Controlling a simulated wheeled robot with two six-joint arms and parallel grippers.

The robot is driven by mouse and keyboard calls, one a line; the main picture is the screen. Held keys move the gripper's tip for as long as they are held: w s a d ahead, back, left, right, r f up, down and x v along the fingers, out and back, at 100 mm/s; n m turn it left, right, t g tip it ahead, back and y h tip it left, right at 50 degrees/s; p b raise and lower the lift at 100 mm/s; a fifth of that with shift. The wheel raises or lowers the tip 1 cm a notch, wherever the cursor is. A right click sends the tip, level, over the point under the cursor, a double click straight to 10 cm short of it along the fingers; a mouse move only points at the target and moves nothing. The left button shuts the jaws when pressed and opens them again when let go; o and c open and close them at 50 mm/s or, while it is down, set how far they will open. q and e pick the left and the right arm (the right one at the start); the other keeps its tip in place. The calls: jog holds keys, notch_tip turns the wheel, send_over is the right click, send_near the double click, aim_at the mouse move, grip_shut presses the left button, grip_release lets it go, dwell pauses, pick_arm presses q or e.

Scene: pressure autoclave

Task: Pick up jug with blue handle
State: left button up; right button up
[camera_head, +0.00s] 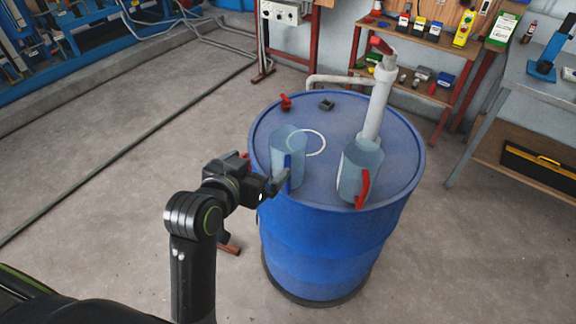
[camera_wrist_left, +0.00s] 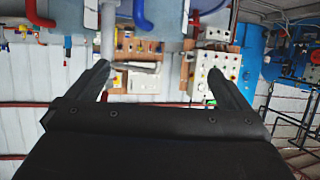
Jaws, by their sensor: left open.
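The jug with the blue handle (camera_head: 288,142) is a clear bluish jug standing upright on the blue drum's lid. Its blue handle (camera_head: 288,174) faces my left gripper (camera_head: 276,183). The gripper is open, with its fingertips close beside the handle; contact cannot be told in the head view. In the left wrist view, the blue handle (camera_wrist_left: 143,14) shows at the top, across from the gap between the open fingers (camera_wrist_left: 158,70), which hold nothing. A similar jug with a red handle (camera_head: 361,168) stands to the right; its red handle (camera_wrist_left: 38,12) shows at top left.
The blue drum (camera_head: 315,240) bears both jugs. A grey pump (camera_head: 378,100) with a spout rises from its lid, behind the red-handled jug. A red cap (camera_head: 286,102) and a dark fitting (camera_head: 326,104) lie at the back. Floor at left is clear.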

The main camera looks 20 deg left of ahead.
aim_at(277, 150)
pick_arm(q)
jog(key=p+x, duration=0.1)
jog(key=x, duration=0.9)
jog(key=shift+w+f, duration=0.1)
jog(key=shift+w, duration=0.1)
jog(key=shift+p+x, duration=1)
jog(key=shift+x, duration=1.6)
jog(key=shift+d, duration=0.1)
jog(key=shift+c, duration=0.3)
jog(key=c, duration=1.1)
